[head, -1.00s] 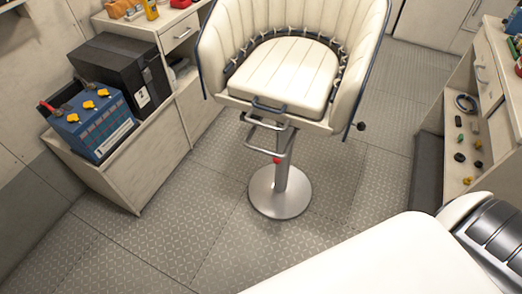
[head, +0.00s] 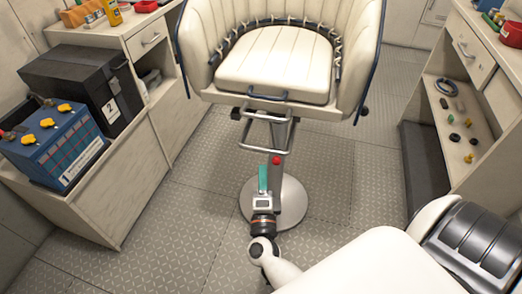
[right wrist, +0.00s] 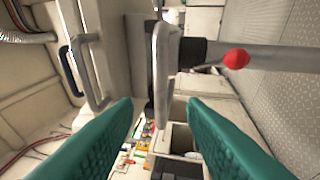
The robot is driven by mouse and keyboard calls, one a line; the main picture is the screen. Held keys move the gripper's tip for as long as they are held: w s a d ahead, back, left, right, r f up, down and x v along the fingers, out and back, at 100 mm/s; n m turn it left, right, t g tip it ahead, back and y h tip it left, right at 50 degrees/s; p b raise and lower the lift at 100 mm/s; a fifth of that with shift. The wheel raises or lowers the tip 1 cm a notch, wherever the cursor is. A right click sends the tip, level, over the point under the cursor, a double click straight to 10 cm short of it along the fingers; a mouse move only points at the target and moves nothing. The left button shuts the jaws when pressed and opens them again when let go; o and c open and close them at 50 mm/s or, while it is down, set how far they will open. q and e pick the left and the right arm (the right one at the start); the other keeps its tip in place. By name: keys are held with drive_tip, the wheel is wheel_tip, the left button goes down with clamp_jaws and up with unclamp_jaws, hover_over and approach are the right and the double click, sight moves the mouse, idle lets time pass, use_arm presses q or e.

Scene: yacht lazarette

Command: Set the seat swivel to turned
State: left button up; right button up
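The helm seat (head: 275,62) is cream with a blue rim and stands on a grey metal pedestal (head: 290,200). A blue-grey bar handle (head: 268,97) is under its front edge, with a metal footrest loop (head: 264,149) below. A red knob (head: 277,160) sits on the pedestal; it also shows in the right wrist view (right wrist: 236,59). My right gripper (head: 263,178) is in front of the pedestal, below the footrest. In the right wrist view its teal fingers (right wrist: 160,103) are apart with nothing gripped; a grey metal bar shows beyond the gap. My left gripper is out of view.
A blue battery (head: 58,145) and a black box (head: 88,88) stand on the low cabinet at left. At right, a shelf (head: 455,125) holds small loose parts under a drawer (head: 468,52). The chequered floor around the pedestal is clear.

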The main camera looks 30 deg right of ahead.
sight(262, 150)
drive_tip(key=x, duration=0.9)
drive_tip(key=shift+w, duration=0.15)
drive_tip(key=shift+c, duration=0.6)
clamp_jaws()
